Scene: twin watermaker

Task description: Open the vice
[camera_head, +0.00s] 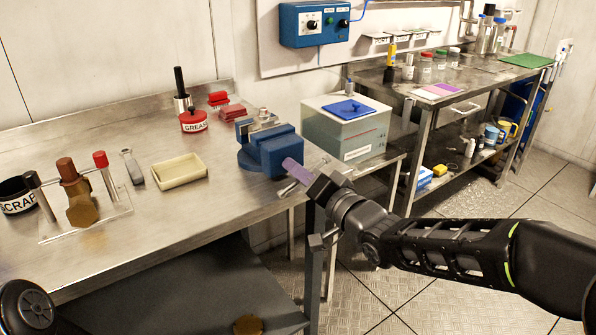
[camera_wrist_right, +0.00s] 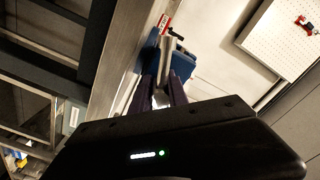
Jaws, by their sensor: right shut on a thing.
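The blue vice (camera_head: 275,153) sits at the right end of the steel workbench, its jaws toward the back left. A metal vice handle (camera_head: 288,188) shows at its front, partly hidden by my gripper. My right gripper (camera_head: 292,168) reaches in from the right, its purple fingers at the vice's front. In the right wrist view the fingers (camera_wrist_right: 162,88) are shut on the metal handle (camera_wrist_right: 166,55), with the blue vice body (camera_wrist_right: 184,62) behind. The exact grip point is hard to make out. My left gripper is out of view.
On the workbench (camera_head: 225,205) stand a cream tray (camera_head: 180,171), a red grease pot (camera_head: 193,121) and a rack with tools (camera_head: 85,215). Open floor lies right of the bench.

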